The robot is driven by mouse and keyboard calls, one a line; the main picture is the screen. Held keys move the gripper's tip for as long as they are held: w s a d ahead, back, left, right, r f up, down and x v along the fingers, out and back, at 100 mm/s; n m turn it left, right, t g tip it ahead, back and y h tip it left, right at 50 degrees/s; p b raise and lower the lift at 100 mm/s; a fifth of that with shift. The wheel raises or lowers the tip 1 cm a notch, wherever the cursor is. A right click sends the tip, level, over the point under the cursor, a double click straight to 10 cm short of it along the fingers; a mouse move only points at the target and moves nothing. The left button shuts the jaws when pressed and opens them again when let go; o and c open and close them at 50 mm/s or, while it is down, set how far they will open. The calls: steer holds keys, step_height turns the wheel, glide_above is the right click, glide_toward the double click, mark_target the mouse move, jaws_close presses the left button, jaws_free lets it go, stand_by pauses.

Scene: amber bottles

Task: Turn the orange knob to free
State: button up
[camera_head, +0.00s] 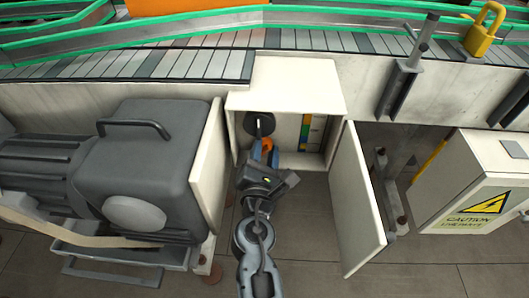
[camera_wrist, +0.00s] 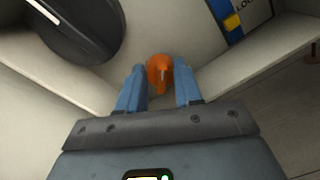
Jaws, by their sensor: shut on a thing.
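The orange knob (camera_wrist: 160,74) is between the two blue fingers of my gripper (camera_wrist: 160,88) in the wrist view. The fingers are shut on it, one on each side. In the head view the knob (camera_head: 267,144) shows in part inside the open white cabinet (camera_head: 297,85), with my gripper (camera_head: 264,155) reaching in from below. The knob's base and the lower part of its face are partly hidden by the fingers.
A black round part (camera_head: 258,124) sits left of the knob inside the cabinet. A coloured label (camera_head: 306,132) is on the inner wall at right. The cabinet door (camera_head: 355,205) stands open to the right. A grey motor (camera_head: 150,165) stands at left, and a caution box (camera_head: 478,185) at right.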

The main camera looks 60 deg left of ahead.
steer(key=m+b, duration=0.1)
steer(key=m, duration=0.3)
steer(key=shift+w+d+f, duration=0.1)
steer(key=m+b, duration=0.1)
steer(key=m, duration=0.3)
steer(key=shift+m+g, duration=0.3)
steer(key=shift+m, duration=0.1)
steer(key=shift+b, duration=0.3)
steer(key=o, duration=1)
steer(key=shift+o, duration=0.2)
steer(key=shift+f, duration=0.2)
